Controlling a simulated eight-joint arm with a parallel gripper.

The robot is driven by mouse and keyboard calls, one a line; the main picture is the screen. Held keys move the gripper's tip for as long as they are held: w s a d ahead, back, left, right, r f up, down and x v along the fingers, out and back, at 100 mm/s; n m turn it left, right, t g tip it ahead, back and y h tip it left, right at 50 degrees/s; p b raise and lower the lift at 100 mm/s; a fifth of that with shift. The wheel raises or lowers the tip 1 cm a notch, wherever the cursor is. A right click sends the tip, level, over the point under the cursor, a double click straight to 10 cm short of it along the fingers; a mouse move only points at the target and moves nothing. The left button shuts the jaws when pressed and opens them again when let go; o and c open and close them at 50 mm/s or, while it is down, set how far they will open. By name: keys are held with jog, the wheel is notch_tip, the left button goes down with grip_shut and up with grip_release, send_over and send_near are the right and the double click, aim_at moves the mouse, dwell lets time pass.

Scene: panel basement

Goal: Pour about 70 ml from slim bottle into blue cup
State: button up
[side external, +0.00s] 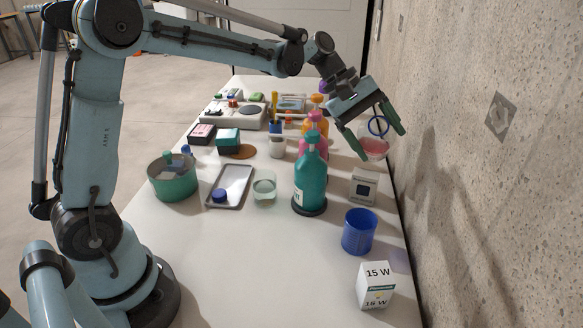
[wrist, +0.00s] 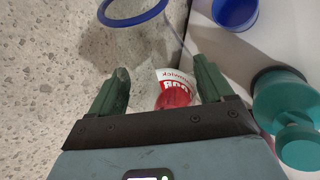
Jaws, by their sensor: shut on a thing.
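My gripper (side external: 378,128) is high at the right of the table, near the wall, shut on the slim bottle (side external: 374,148). The bottle is clear, with pinkish-red liquid and a blue ring at one end. In the wrist view its white and red label (wrist: 176,84) shows between my fingers (wrist: 160,85), and the blue ring is at the top left. The exact tilt is hard to tell; no stream of liquid shows. The blue cup (side external: 360,232) stands on the table, nearer the camera and below my gripper. It also shows at the top of the wrist view (wrist: 235,12).
A teal pump bottle (side external: 310,182) stands left of the blue cup, with pink and orange bottles behind it. A small box (side external: 363,186) stands behind the cup, and a 15 W box (side external: 376,284) in front. The wall (side external: 480,160) is close on the right.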

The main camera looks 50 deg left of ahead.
jog(key=f, duration=0.1)
jog(key=f+t+y, duration=0.1)
jog(key=f+m, duration=0.1)
jog(key=shift+w+a+t, duration=0.2)
jog(key=shift+w+t, duration=0.15)
jog(key=shift+t, duration=0.05)
jog(key=shift+w+a+f+m+t+y, duration=0.15)
jog(key=shift+m+t+y, duration=0.15)
jog(key=shift+t+y, duration=0.3)
jog(key=shift+s+d+m+t+y, duration=0.25)
jog(key=shift+s+m+t+y, duration=0.05)
jog(key=shift+t, duration=0.4)
jog(key=shift+s+m+t+y, duration=0.1)
jog(key=shift+m+t+y, duration=0.55)
jog(key=shift+t, duration=0.45)
